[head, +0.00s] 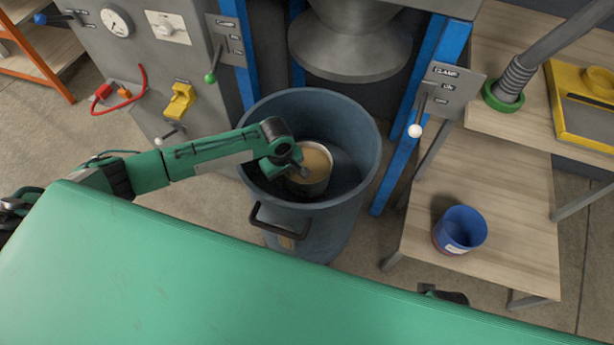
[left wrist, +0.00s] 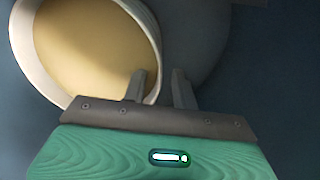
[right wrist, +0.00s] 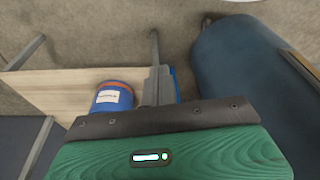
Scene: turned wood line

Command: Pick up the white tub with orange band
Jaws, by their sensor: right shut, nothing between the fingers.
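A white-rimmed tub (head: 316,168) with a tan inside stands in the deep blue-grey bin; no orange band shows on the part of it I see. It also shows in the left wrist view (left wrist: 85,45). My left gripper (head: 299,172) reaches down into the bin at the tub. In the left wrist view its fingers (left wrist: 160,85) are apart, one over the tub's inside and one outside the rim, with the rim between them. My right gripper (right wrist: 158,70) is shut and empty, away from the tub.
The bin (head: 345,222) walls surround the tub and my left gripper. A grey cone-shaped outlet (head: 350,50) hangs above the bin's back. A blue tub with a red band (head: 460,230) stands on the low wooden table (head: 505,200) at right. Blue posts flank the bin.

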